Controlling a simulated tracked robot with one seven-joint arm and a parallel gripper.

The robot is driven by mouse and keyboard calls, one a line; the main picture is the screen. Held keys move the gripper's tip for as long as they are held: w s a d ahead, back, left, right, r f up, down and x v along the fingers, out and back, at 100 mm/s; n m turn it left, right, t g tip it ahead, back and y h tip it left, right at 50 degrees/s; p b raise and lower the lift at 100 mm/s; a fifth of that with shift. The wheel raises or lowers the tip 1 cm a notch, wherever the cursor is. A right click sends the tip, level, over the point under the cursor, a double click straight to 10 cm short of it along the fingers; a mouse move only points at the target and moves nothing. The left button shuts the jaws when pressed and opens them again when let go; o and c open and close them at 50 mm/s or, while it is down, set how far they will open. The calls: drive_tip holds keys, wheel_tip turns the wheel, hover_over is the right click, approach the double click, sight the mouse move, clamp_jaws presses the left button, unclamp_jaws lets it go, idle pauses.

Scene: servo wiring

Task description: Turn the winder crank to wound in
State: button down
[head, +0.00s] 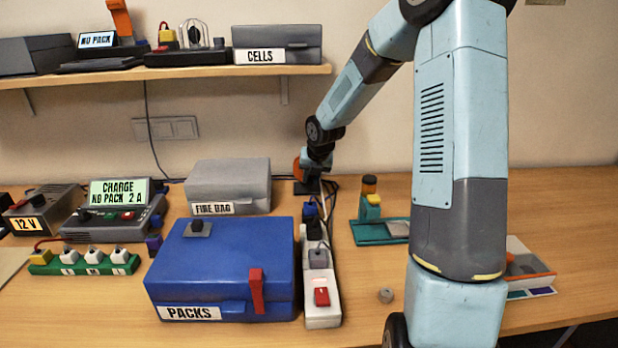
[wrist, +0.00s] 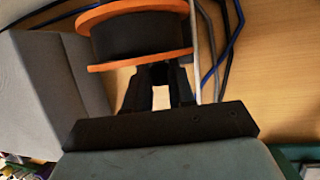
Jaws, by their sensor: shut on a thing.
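The winder (wrist: 140,38) is a black drum between orange flanges, at the top of the wrist view. In the head view only part of its orange rim (head: 298,168) shows behind my gripper, at the back of the table. My gripper (wrist: 160,72) reaches the near side of the drum, and its dark fingers are closed at their tips on what appears to be the winder crank. The crank is hidden by the fingers and dark against the drum, so its angle cannot be told. In the head view my gripper (head: 308,186) is small and partly hidden.
A grey fire bag box (head: 228,182) stands close left of the winder. Blue, grey and dark cables (wrist: 222,50) run just right of it. A white power strip (head: 322,295) and blue packs case (head: 222,265) lie in front. A teal stand (head: 372,232) is to the right.

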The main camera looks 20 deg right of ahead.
drive_tip(key=shift+f+m+t+y, duration=0.2)
drive_tip(key=shift+m+t+y, duration=0.2)
drive_tip(key=shift+y, duration=1.3)
drive_tip(key=shift+a+f+m+t+y, duration=0.1)
drive_tip(key=shift+m+t+y, duration=0.15)
drive_tip(key=shift+y, duration=0.5)
drive_tip(key=shift+a+f+m+t+y, duration=0.15)
drive_tip(key=shift+t+y, duration=0.1)
drive_tip(key=shift+y, duration=0.5)
drive_tip(key=shift+a+m+t+y, duration=0.15)
drive_tip(key=shift+m+t+y, duration=0.3)
drive_tip(key=shift+y, duration=1.25)
drive_tip(key=shift+w+a+m+t+y, duration=0.15)
drive_tip(key=shift+m+t+y, duration=0.1)
drive_tip(key=shift+t+y, duration=0.45)
drive_tip(key=shift+a+y, duration=0.1)
drive_tip(key=shift+y, duration=0.4)
drive_tip(key=c, duration=1)
unclamp_jaws()
drive_tip(key=shift+r, duration=0.1)
drive_tip(key=shift+o, duration=0.2)
